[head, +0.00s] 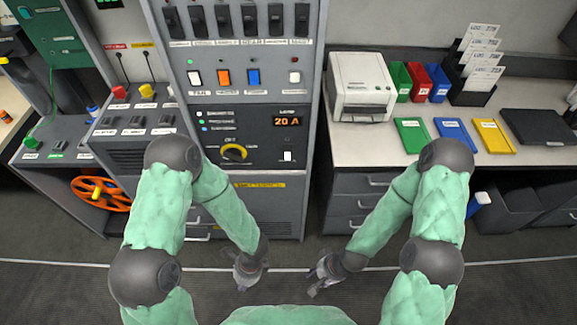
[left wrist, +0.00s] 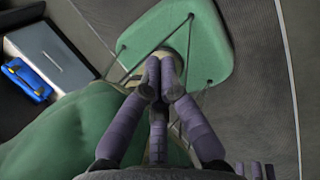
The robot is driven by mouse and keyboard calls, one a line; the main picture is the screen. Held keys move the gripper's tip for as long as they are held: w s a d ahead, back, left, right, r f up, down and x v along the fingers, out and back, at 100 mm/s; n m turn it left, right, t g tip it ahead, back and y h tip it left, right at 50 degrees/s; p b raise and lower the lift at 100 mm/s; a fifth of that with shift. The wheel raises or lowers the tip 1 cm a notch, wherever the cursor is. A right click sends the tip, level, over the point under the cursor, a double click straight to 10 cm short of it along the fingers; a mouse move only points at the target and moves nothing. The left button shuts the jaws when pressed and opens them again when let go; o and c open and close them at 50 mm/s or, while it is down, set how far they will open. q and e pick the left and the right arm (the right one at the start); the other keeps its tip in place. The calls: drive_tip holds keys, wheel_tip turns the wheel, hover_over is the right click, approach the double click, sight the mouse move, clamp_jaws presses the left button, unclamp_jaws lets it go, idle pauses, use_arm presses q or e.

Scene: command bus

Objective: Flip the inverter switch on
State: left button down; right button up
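The tall grey control panel (head: 262,60) stands left of centre in the head view. Its middle row has a white rocker switch (head: 194,78), an orange one (head: 224,77), a blue one (head: 253,76) and a small white one (head: 294,77). Below are a yellow-ringed knob (head: 233,153), a "20 A" display (head: 287,122) and another small white switch (head: 287,156). The small labels are too blurred to tell which switch is the inverter's. My left gripper (head: 248,276) is low in front of the panel, apart from it; its fingers meet, empty, in the left wrist view (left wrist: 157,78). My right gripper (head: 322,277) hangs low to its right.
Several black switches (head: 248,20) line the panel's top. A lower console (head: 130,125) with red and yellow buttons and an orange wheel (head: 100,193) stand left. A white counter (head: 375,150) with a printer (head: 361,85) and coloured bins stands right. Floor between me and the panel is clear.

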use_arm(q)
drive_tip(key=w+a+r+m+t+y, duration=0.2)
drive_tip(key=w+m+t, duration=0.25)
drive_tip(key=w, duration=0.45)
drive_tip(key=m+t+h, duration=0.5)
drive_tip(key=m+t, duration=0.7)
drive_tip(key=t, duration=0.2)
approach(287, 156)
wheel_tip(287, 156, down, 3)
drive_tip(key=s, duration=0.2)
drive_tip(key=shift+d+r, duration=0.2)
drive_tip(key=shift+d, duration=0.15)
drive_tip(key=w+b, duration=0.1)
drive_tip(key=w, duration=0.2)
drive_tip(key=w+f+b, duration=0.1)
drive_tip(key=w, duration=0.2)
drive_tip(key=w+f+b, duration=0.1)
drive_tip(key=w, duration=0.2)
drive_tip(key=shift+w, duration=0.35)
